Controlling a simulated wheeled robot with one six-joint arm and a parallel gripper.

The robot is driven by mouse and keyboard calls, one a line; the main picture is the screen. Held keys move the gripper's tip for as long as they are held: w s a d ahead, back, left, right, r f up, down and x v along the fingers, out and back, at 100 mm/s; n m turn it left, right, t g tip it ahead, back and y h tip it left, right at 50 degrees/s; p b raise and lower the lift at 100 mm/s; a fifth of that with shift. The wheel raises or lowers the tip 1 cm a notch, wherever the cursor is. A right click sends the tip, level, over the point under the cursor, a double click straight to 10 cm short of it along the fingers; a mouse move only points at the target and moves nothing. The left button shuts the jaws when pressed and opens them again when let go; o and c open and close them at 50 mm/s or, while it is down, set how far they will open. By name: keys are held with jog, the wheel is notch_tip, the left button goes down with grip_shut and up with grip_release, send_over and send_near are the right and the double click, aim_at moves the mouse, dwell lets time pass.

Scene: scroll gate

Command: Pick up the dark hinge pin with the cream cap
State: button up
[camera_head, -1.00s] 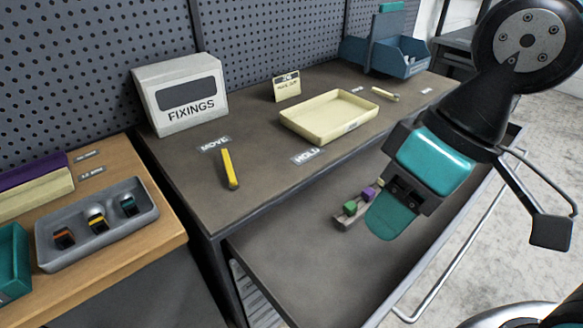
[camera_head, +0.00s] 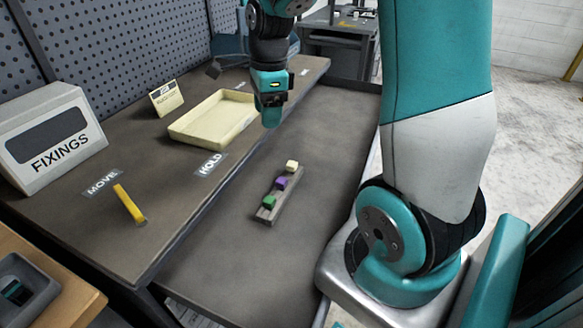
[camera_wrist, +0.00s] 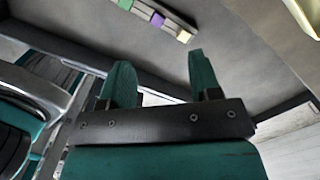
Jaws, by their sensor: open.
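A small rack (camera_head: 270,214) lies in the pulled-out drawer and holds a row of pins with green, purple and cream caps. The cream cap (camera_head: 292,165) is at the far end, beside the purple cap (camera_head: 281,182); the dark pin under it is barely visible. My gripper (camera_head: 272,115) is above the work surface, near the pale tray, beyond the rack and apart from it. In the wrist view my gripper (camera_wrist: 161,78) is open and empty. The cream cap (camera_wrist: 183,36) also shows there, beyond the fingertips.
The pale tray (camera_head: 178,127) stands on the bench by the HOLD label. A yellow bar (camera_head: 129,204) lies near the MOVE label, beside the FIXINGS box (camera_head: 48,138). The drawer floor around the rack is clear.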

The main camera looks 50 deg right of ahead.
jog(key=d+f+m, duration=0.3)
jog(key=d+m, duration=0.5)
send_over(292, 163)
jog(key=shift+g+h, duration=0.3)
jog(key=f, duration=1.1)
jog(key=shift+s, duration=0.3)
jog(key=shift+w+a+f+p, duration=0.1)
jog(key=shift+f+p, duration=0.1)
jog(key=shift+f, duration=0.8)
jog(key=shift+w+d+f+p, duration=0.1)
jog(key=shift+f+p, duration=0.05)
jog(key=shift+f, duration=0.8)
jog(key=shift+w+a+f+p, duration=0.1)
jog(key=shift+f+p, duration=0.1)
jog(key=shift+f, duration=0.8)
jog(key=c, duration=1.1)
jog(key=shift+o, duration=0.2)
jog(key=shift+r, duration=0.1)
